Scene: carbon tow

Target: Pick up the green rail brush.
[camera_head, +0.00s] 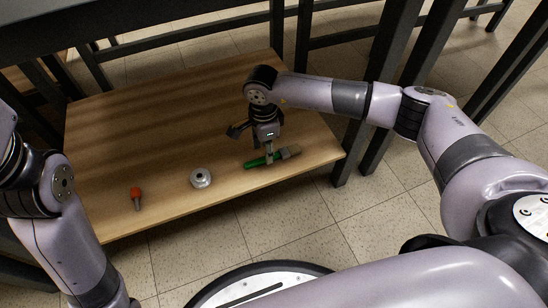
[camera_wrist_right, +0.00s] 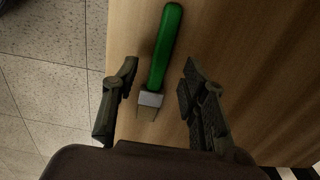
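The green rail brush (camera_head: 257,162) lies flat on the wooden shelf near its front right edge, its grey head (camera_head: 289,152) pointing right. In the right wrist view its green handle (camera_wrist_right: 166,45) runs up the picture, with a grey collar and tan bristles at the lower end. My right gripper (camera_head: 268,154) is above the brush and pointed down. In the right wrist view its two fingers (camera_wrist_right: 159,78) are apart, one on each side of the brush, with gaps between. Whether the fingertips touch the shelf cannot be told. My left gripper is out of view; only its arm shows.
The wooden shelf (camera_head: 150,110) also bears a silver round metal part (camera_head: 201,178) left of the brush and a small orange-topped tool (camera_head: 136,193) farther left. Dark table legs (camera_head: 362,150) stand at the shelf's right. A dark tabletop overhangs the back. The shelf's middle is clear.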

